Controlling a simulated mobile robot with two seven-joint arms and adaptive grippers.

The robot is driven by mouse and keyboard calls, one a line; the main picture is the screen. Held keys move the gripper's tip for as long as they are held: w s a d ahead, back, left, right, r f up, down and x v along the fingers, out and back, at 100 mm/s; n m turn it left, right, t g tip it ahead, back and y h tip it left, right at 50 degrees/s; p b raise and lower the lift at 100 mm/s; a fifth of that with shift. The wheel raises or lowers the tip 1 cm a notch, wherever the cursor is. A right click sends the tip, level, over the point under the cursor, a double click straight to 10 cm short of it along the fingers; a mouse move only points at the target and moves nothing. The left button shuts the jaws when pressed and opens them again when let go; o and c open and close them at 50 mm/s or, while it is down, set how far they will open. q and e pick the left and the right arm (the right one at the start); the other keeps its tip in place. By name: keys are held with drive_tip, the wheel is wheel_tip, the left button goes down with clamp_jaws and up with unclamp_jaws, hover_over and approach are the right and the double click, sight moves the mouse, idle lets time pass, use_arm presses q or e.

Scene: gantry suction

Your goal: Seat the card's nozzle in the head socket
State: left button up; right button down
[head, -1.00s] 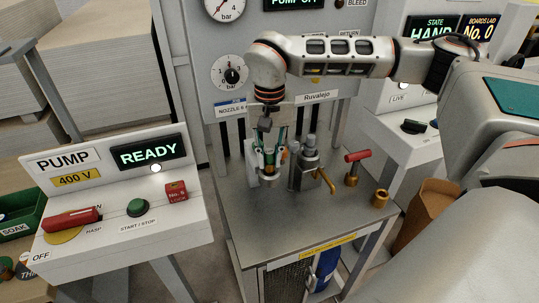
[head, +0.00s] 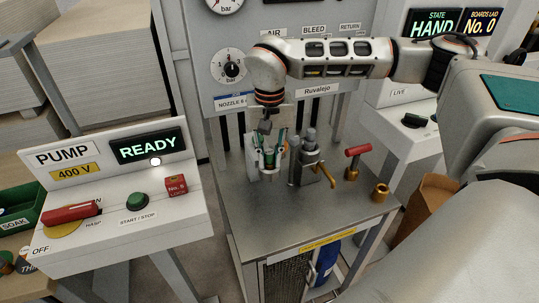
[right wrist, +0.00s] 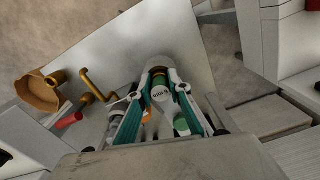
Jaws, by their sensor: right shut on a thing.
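My right gripper (head: 268,168) points down over the back of the grey metal bench (head: 300,215). Its fingers are shut on a small grey cylindrical part, apparently a nozzle. In the right wrist view the fingers (right wrist: 160,90) frame a pale, labelled rounded piece (right wrist: 160,95) with green and orange parts below; I cannot tell whether this is the nozzle or fixed. A blue-and-white card (head: 230,102) on the back panel reads "NOZZLE 6", its end hidden. The head socket cannot be made out; the fingers hide what lies under them. My left gripper is not in view.
A grey cylindrical fixture with a brass crank (head: 325,172) stands just right of the gripper. A red-handled valve (head: 355,160) and a brass fitting (head: 381,190) stand further right. The pump console (head: 120,205) is at left. The bench front is clear.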

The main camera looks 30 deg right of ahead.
sight(269, 153)
drive_tip(key=shift+f, duration=0.2)
drive_tip(key=c, duration=1.8)
unclamp_jaws()
wheel_tip(269, 153, up, 12)
